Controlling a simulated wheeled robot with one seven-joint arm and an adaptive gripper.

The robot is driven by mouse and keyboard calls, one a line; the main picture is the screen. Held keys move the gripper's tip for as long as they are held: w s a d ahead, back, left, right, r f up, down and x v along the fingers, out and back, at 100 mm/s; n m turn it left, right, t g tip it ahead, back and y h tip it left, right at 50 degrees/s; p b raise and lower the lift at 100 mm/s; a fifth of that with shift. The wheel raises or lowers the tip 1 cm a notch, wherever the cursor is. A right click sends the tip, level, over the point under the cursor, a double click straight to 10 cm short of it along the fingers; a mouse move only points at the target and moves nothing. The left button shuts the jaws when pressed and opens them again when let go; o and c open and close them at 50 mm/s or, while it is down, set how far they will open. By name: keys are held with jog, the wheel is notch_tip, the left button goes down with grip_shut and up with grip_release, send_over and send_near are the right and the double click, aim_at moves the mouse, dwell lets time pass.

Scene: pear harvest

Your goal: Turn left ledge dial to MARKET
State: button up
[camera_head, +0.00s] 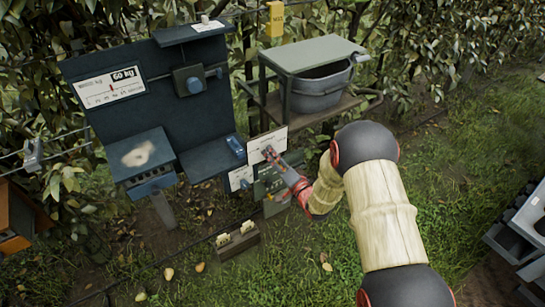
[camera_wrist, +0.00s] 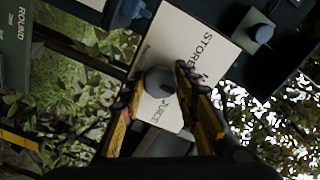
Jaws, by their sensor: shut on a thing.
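A white dial plate (camera_wrist: 185,38) fills the middle of the wrist view, with STORE and JUICE printed on it; other lettering at its left edge is too small to read. A grey round knob (camera_wrist: 159,80) sits on it. My gripper (camera_wrist: 157,84) is shut on the knob, one yellow-and-black finger on each side. In the head view my gripper (camera_head: 270,154) is at the white plate (camera_head: 267,139) below the right end of the dark blue ledge. The knob is hidden there, and I cannot tell which label it points to.
A second white plate (camera_head: 240,178) and a green box (camera_head: 270,186) are close below my gripper. A dark blue board (camera_head: 110,90) with a scale stands left. A grey tub (camera_head: 320,88) sits on a stand behind. Open grass (camera_head: 455,150) lies to the right.

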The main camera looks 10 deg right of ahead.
jog(key=o, duration=1.2)
jog(key=shift+c, duration=0.2)
jog(key=v, duration=1.2)
